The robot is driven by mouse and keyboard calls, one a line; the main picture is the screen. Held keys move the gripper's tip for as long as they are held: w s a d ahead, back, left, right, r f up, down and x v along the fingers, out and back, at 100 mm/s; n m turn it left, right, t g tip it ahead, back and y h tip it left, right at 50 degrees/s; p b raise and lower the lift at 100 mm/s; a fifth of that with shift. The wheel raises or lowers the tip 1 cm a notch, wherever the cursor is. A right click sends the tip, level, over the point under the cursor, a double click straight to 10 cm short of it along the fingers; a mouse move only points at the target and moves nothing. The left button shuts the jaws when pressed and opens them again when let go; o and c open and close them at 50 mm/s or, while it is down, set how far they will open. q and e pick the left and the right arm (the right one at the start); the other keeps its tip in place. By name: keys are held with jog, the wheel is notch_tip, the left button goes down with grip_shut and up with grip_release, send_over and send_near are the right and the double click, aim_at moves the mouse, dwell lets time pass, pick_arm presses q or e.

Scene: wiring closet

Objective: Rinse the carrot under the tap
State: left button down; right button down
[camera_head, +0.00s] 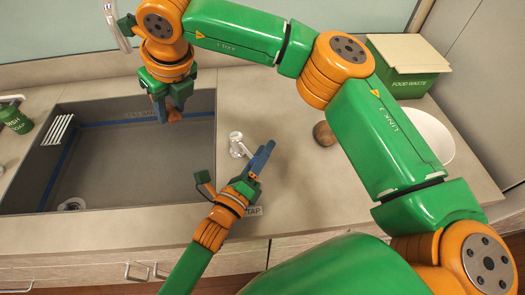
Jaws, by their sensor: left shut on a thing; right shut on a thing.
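My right gripper (172,112) reaches over the back right part of the sink (110,165), its blue fingers pointing down. It is shut on a small orange-brown thing, seemingly the carrot (159,107), mostly hidden by the fingers. My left gripper (263,152) is on the counter just right of the sink, beside the pale metal tap (236,143). Its fingers are shut at the tap; the part they grip, seemingly the tap's handle, is hidden. I cannot make out any running water.
A brown round thing (325,134) and a white bowl (432,137) are on the right counter, with a green food waste bin (405,85) behind. A green soap bottle (15,119) stands at the far left. My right arm crosses above the right counter.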

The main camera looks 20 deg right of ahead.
dwell(0.3)
pick_arm(q)
jog(key=shift+s+a+m+g+h, duration=0.2)
jog(key=shift+a+m+g+h, duration=0.2)
jog(key=shift+m+g, duration=0.25)
jog(key=shift+s+a+m+g+h, duration=0.15)
jog(key=shift+a+m+g+h, duration=0.15)
jog(key=shift+m+g+h, duration=0.35)
jog(key=c, duration=0.5)
grip_release()
jog(key=v, duration=1.2)
jog(key=shift+r, duration=0.2)
jog(key=shift+w, duration=0.1)
